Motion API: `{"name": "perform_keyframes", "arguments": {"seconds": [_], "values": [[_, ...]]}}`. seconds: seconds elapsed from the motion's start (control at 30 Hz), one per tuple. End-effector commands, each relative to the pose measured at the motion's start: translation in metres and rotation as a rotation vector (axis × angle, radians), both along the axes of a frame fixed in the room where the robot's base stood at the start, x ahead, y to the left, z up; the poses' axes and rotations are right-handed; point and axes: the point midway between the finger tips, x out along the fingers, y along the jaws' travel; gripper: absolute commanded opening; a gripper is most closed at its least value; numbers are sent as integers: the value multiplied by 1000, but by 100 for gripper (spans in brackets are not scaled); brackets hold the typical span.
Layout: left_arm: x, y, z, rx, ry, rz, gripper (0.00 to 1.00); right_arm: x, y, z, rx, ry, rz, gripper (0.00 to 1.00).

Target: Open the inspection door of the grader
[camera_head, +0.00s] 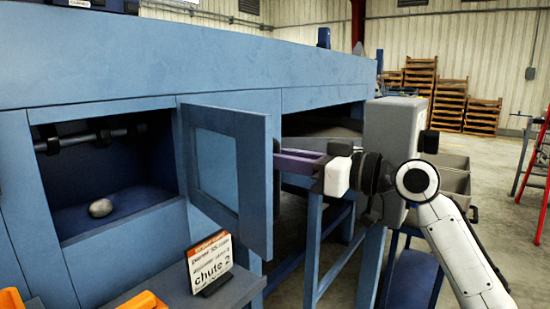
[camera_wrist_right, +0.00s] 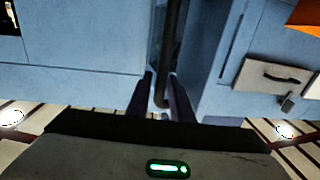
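The inspection door (camera_head: 255,170) of the grader (camera_head: 240,65) is a blue framed panel with a recessed middle. It stands swung out at the right side of its opening (camera_head: 35,150), which is uncovered. A pale potato (camera_head: 101,208) lies inside on a dark blue floor. My right gripper (camera_head: 277,162) is beside the door's free edge, on its far side. In the right wrist view my two dark fingers (camera_wrist_right: 161,75) stand apart around a dark bar (camera_wrist_right: 170,40), with a gap visible on the left. The bar looks like the door's handle. My left gripper is not in view.
A sign reading "chute 2" (camera_head: 210,262) stands on a ledge below the door. Orange items (camera_head: 145,301), cut off by the frame, are at the lower left. Stacked wooden crates (camera_head: 420,85) and a red ladder (camera_head: 543,190) are farther right. Some floor is clear there.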

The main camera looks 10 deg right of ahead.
Motion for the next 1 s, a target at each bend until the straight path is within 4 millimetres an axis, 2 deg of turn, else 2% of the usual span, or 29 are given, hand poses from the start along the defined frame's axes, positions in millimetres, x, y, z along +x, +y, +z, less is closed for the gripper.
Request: {"name": "perform_keyframes", "arguments": {"seconds": [0.23, 0.5, 0.7, 1.0], "values": [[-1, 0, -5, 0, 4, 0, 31, -9, -12, -1, -1, 0, -2, 20], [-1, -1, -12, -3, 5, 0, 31, -41, -55, -2, -2, -1, -4, 20], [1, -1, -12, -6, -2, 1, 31, -58, -76, -1, -1, 1, -2, 20], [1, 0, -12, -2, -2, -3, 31, -64, -82, 0, 1, 1, 0, 20]]}}
